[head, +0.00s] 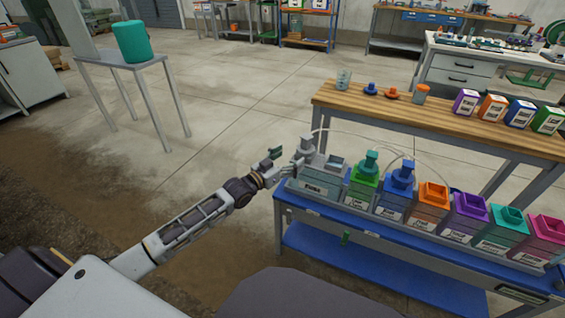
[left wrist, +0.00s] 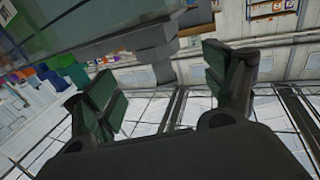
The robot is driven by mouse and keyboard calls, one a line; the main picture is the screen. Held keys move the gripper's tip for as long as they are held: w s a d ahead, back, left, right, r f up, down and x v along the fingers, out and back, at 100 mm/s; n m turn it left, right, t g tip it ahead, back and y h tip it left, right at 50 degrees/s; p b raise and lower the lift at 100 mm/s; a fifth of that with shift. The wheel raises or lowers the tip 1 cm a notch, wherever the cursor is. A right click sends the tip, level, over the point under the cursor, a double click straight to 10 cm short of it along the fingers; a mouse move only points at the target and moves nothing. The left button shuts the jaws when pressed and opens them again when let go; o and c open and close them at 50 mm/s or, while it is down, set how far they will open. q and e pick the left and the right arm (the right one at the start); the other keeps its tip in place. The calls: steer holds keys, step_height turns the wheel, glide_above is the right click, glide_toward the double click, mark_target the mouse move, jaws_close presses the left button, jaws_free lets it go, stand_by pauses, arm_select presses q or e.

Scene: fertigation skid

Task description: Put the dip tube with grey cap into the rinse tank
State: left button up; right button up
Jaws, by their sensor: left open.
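My left gripper (head: 286,160) is just left of the cap, open and empty. In the left wrist view, my spread fingers (left wrist: 165,85) have a stepped grey part (left wrist: 155,62), seemingly the cap, beyond and between them. My right gripper is out of view.
Tanks with a green cap (head: 370,162) and a blue cap (head: 402,174) stand to the right, then several open coloured tanks. Thin hoses arch behind them. A wooden bench (head: 440,122) with bottles and caps stands behind. Floor to the left is clear up to a stand with a teal bucket (head: 132,41).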

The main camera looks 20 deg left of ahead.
arm_select(q)
steer(key=shift+v, duration=1.5)
steer(key=shift+r, duration=0.1)
